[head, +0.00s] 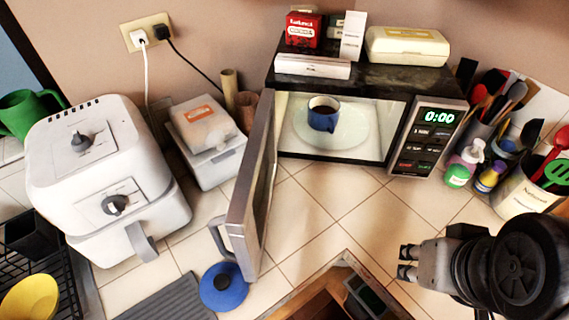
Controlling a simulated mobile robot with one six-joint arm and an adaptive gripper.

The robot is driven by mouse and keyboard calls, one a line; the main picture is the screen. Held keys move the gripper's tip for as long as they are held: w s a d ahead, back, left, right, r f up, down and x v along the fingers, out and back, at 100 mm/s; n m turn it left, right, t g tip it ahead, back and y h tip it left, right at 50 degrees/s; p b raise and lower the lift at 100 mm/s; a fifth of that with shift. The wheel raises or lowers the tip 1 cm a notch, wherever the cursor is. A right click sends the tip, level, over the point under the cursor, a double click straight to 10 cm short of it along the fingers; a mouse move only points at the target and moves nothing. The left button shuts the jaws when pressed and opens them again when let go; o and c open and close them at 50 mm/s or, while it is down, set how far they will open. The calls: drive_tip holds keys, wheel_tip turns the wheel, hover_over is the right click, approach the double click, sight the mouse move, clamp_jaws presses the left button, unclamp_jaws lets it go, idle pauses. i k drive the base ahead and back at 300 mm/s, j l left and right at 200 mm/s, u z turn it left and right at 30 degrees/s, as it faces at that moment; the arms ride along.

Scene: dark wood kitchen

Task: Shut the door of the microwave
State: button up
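The microwave (428,98) stands at the back of the tiled counter with its control panel on the right, reading 0:00. Its door (257,180) is hinged at the left and stands wide open, pointing toward the front of the counter, with a handle (218,236) near its free edge. A dark blue mug (323,115) with dark liquid stands on the glass plate (352,130) inside. My gripper (404,262) is at the lower right, pointing left, apart from the door and microwave. Its two fingertips show with a small gap between them, and nothing is seen in it.
A white air fryer (105,185) stands left of the door. A blue lid (223,286) lies under the door's free end. Boxes (407,46) sit on the microwave. Bottles (458,172) and utensil holders (519,193) stand at the right. The tiles before the microwave are clear.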

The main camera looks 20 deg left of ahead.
sight(245, 222)
drive_tip(key=k+j, duration=0.2)
drive_tip(key=j, duration=0.15)
drive_tip(key=k+j+u, duration=0.1)
drive_tip(key=k+j, duration=0.25)
drive_tip(key=j, duration=0.3)
drive_tip(key=k+j+u, duration=0.1)
drive_tip(key=j, duration=0.25)
drive_tip(key=k, duration=0.1)
